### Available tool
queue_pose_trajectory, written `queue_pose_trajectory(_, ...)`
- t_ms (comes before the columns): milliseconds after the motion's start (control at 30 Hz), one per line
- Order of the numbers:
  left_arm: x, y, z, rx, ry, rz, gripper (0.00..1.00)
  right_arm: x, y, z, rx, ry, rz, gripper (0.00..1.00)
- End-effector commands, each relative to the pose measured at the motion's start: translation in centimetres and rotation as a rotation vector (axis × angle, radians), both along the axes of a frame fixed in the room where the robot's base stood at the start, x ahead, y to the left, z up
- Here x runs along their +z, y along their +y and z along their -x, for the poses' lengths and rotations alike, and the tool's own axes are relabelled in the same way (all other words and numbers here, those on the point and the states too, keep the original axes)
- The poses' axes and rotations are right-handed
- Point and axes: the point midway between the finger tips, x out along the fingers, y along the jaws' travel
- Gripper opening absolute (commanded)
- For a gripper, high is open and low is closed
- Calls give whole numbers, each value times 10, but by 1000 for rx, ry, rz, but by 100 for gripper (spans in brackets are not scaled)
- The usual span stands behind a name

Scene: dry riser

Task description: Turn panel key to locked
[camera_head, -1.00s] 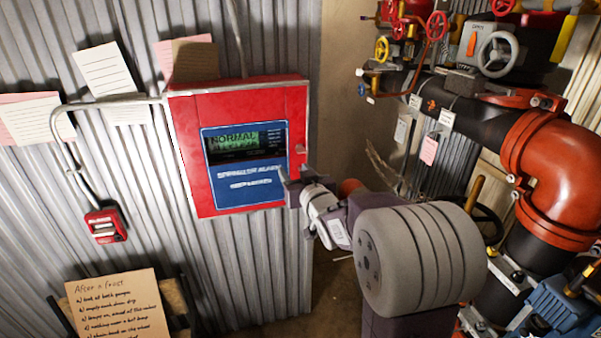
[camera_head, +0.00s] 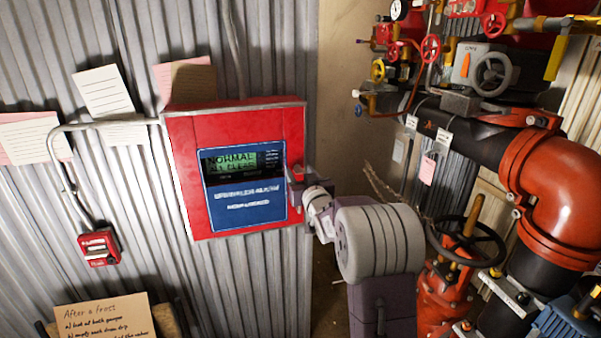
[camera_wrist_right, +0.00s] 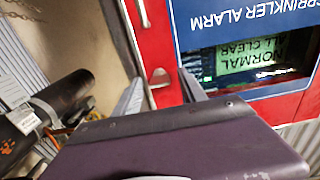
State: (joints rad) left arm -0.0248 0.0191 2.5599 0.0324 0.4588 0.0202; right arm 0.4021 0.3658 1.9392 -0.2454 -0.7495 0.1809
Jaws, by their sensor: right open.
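The red alarm panel (camera_head: 183,200) is on the corrugated wall, with a blue face and a green display reading "NORMAL ALL CLEAR". Its right edge carries a small key-like piece (camera_head: 297,172). In the right wrist view a red key-like piece (camera_wrist_right: 158,78) shows between the fingers, and a silver piece (camera_wrist_right: 143,13) sits farther along the same red strip. My right gripper (camera_head: 300,190) is open at the panel's right edge; its fingers (camera_wrist_right: 160,88) also show in the wrist view, spread either side of the red piece. Contact cannot be told. My left gripper is out of view.
Right of the panel are black and orange pipes (camera_head: 560,200), a dark handwheel (camera_head: 470,242) and small valves. Papers (camera_head: 103,92), a conduit and a red call box (camera_head: 99,247) are on the wall at left. A handwritten sign (camera_head: 105,318) stands below.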

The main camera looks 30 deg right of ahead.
Motion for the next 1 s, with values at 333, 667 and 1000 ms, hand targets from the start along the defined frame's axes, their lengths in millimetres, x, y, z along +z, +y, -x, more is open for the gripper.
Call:
queue_pose_trajectory(333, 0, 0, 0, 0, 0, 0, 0, 0, 0, 0, 0, 0, 0, 0)
queue_pose_trajectory(667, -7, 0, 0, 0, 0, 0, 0, -2, 0, 0, 0, 8, 37, 0)
queue_pose_trajectory(1000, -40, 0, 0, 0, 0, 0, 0, -5, 0, 0, -1, 60, 268, 0)
